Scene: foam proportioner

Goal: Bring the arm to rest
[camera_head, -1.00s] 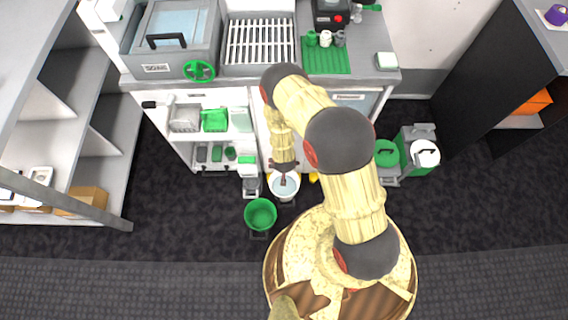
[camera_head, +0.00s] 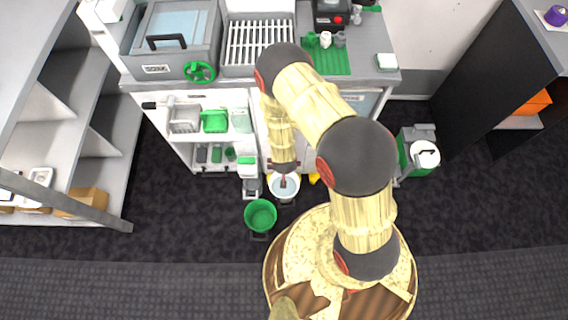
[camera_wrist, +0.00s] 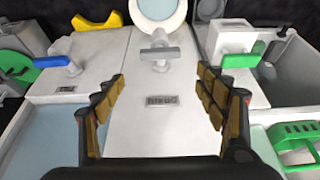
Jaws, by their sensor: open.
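My one arm reaches from my base toward the counter unit. My gripper (camera_head: 284,172) points down over a white round container with a pale blue inside (camera_head: 284,187), in front of the unit. In the wrist view my gripper (camera_wrist: 160,102) is open, its padded fingers wide apart with nothing between them. Beyond the fingers is a white panel with a small dark label (camera_wrist: 162,101). The round container also shows at the top of the wrist view (camera_wrist: 158,9). I cannot tell the exact gap between the fingers and the panel.
A green bucket (camera_head: 260,215) stands on the floor beside the round container. The counter carries a grey lidded box (camera_head: 172,45), a rack (camera_head: 260,44) and a green mat (camera_head: 328,62). A white-and-green canister (camera_head: 425,156) stands at right. Dark floor is clear at the lower left.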

